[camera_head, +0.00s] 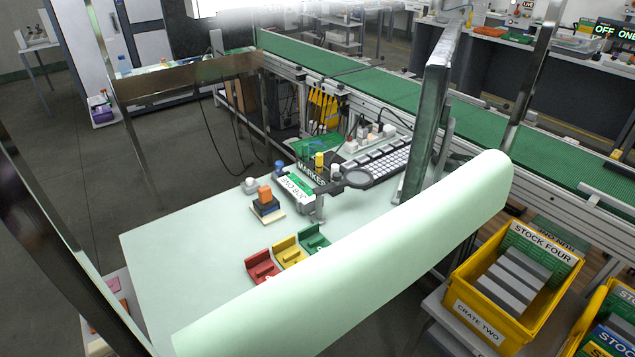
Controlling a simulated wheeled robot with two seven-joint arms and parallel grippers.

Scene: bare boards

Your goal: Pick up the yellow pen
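A short upright yellow cylinder (319,160), possibly the yellow pen's cap or top, stands at the dark holder labelled MARKER (311,174) at the back of the pale green table (190,265). Its lower part is hidden, so I cannot tell its full shape. Neither of my grippers shows in the head view.
A magnifier (357,179) stands just in front of the holder. Red (262,267), yellow (289,252) and green (314,240) trays sit mid-table. A keyboard (382,163) and monitor (427,120) stand at right. A pale curved sheet (350,265) hides the table's near right. The left side is bare.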

